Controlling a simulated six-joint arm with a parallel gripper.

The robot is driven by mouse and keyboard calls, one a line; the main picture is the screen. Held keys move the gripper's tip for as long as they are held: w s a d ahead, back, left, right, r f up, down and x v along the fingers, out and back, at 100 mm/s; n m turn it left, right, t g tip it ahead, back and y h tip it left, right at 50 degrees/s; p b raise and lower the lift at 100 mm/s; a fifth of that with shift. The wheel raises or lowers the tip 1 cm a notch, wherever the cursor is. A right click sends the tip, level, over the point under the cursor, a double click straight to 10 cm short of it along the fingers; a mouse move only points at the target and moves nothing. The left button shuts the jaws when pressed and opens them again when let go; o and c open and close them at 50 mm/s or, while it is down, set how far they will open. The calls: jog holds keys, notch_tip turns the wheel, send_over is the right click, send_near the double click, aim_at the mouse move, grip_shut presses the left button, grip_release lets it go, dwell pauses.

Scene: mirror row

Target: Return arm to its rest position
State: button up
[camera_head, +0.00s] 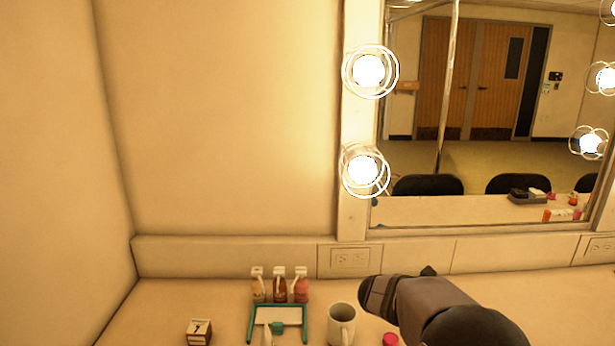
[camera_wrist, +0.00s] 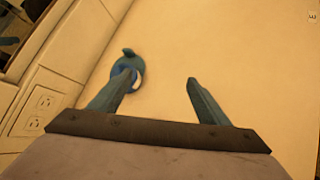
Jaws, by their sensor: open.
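My arm (camera_head: 435,308) reaches in from the bottom right in the head view, over the counter. Its fingers cannot be made out there. In the wrist view my gripper (camera_wrist: 161,77) is open, with two dark teal fingers apart and nothing between them. A small blue, round thing (camera_wrist: 138,63) with a pale inside lies on the counter beyond the left fingertip, partly hidden by it. I cannot tell whether they touch.
A white mug (camera_head: 341,324) and a red-pink item (camera_head: 390,340) are left of my arm. Several bottles (camera_head: 279,286), a green-edged tray (camera_head: 304,322) and a small box (camera_head: 199,332) stand further left. A lit mirror (camera_head: 480,110) is behind.

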jog(key=s+a+r+m+g+y+p, duration=0.1)
jog(key=s+a+m+p, duration=0.3)
jog(key=s, duration=0.5)
jog(key=s+a+r+m+g+y+p, duration=0.1)
jog(key=s+a+m+g+y+p, duration=0.2)
jog(key=s+m, duration=0.6)
jog(key=s+a+r+m+g+y+p, duration=0.1)
jog(key=s+a+m+y+p, duration=0.3)
jog(key=s, duration=0.7)
jog(key=a+m, duration=0.2)
jog(key=shift+a+r+g+p, duration=0.3)
jog(key=shift+a+r+g, duration=0.05)
jog(key=shift+r+g, duration=0.05)
